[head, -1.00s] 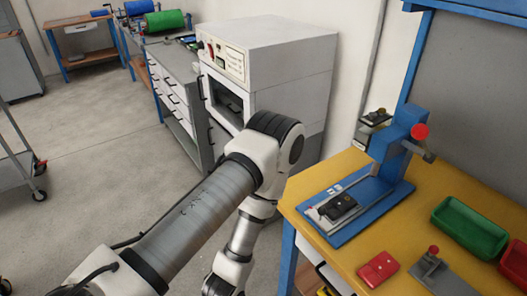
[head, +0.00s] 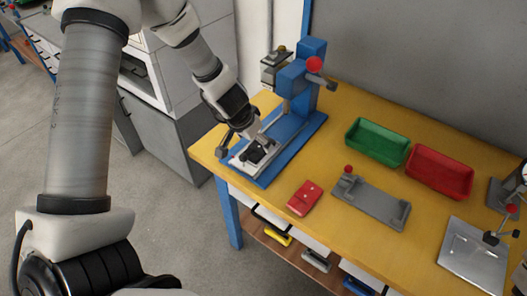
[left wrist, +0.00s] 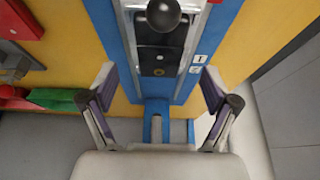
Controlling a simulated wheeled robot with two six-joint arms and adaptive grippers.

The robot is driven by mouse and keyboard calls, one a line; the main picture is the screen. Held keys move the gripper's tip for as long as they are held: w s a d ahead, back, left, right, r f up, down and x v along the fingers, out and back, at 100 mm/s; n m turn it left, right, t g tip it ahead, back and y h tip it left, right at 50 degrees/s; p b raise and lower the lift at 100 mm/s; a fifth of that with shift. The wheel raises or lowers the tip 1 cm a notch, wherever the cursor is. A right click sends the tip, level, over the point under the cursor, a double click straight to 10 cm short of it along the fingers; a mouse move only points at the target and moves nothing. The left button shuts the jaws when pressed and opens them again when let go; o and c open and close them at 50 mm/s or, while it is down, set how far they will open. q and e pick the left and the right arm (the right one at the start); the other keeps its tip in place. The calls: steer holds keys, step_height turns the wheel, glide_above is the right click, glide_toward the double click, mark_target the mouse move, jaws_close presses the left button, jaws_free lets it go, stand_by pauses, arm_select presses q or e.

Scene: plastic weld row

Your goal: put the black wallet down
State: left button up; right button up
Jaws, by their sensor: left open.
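The black wallet (head: 254,154) lies on the pale metal plate of the blue press (head: 310,90), near the table's left end. It also shows in the left wrist view (left wrist: 160,62), lying flat on the plate between the blue edges. My left gripper (head: 243,138) is just above the plate and partly covers the wallet. In the left wrist view my left gripper (left wrist: 159,82) is open, its fingers wide apart on either side of the wallet and not touching it. My right gripper is not in view.
The yellow table (head: 332,172) also holds a red wallet (head: 304,198), a grey fixture (head: 370,203), a green tray (head: 376,142), a red tray (head: 440,171) and a metal plate (head: 474,256). A dark round knob (left wrist: 163,14) shows close to the wallet.

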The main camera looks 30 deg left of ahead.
mark_target(259, 147)
arm_select(q)
steer(key=b+x, duration=0.2)
steer(key=x, duration=0.1)
steer(key=shift+f, duration=0.35)
steer(key=shift+w+f, duration=0.1)
steer(key=shift+w, duration=0.1)
steer(key=shift+f, duration=0.15)
steer(key=c, duration=1.4)
steer(key=shift+o, duration=0.2)
